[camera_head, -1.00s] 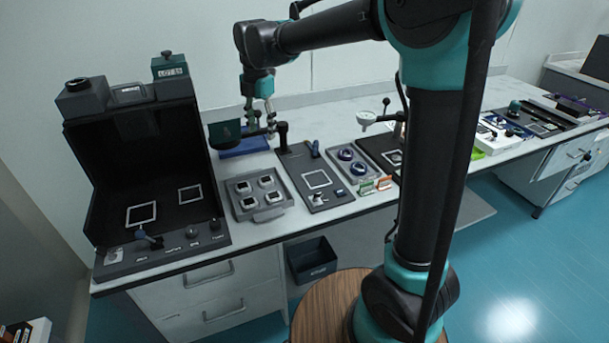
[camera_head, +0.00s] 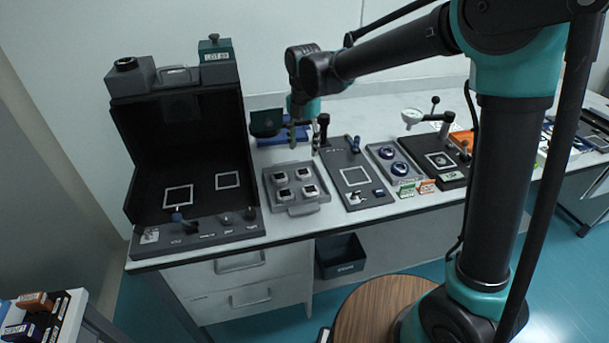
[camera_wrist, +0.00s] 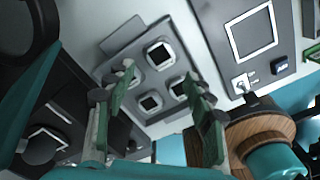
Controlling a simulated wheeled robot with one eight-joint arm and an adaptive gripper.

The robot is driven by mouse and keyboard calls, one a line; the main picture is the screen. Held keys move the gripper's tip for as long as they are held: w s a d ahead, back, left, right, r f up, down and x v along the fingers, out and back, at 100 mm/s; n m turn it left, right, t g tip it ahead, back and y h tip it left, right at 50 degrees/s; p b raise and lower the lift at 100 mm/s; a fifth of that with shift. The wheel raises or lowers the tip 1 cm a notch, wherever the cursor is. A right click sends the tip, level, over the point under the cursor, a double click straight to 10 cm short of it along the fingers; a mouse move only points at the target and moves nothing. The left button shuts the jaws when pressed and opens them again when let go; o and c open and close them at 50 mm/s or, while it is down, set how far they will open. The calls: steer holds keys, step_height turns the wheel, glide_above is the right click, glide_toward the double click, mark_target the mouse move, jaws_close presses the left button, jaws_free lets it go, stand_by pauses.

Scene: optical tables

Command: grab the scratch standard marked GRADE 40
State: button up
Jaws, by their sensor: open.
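No marking that reads GRADE 40 is legible, so I cannot tell which piece is that scratch standard. A grey tray (camera_head: 295,185) on the bench holds several small square pieces with dark centres, one of them at its front right (camera_head: 310,191). The same tray (camera_wrist: 153,78) shows in the wrist view, its pieces partly covered by my fingers. My gripper (camera_head: 304,138) is above the back of the tray. In the wrist view my gripper (camera_wrist: 160,90) is open, its green fingers spread wide with nothing between them.
A black viewing booth (camera_head: 155,165) stands left of the tray, with a green box (camera_head: 217,62) marked LOT on top. A dark plate with a white square outline (camera_head: 355,177) lies right. Beyond are blue rings (camera_head: 399,168) and a dial gauge (camera_head: 412,115). A bin (camera_head: 341,257) sits below.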

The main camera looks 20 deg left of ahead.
mark_target(304, 171)
step_height(304, 171, down, 9)
steer(key=shift+d+f, duration=0.1)
stand_by(0.5)
steer(key=shift+c, duration=0.5)
steer(key=c, duration=1)
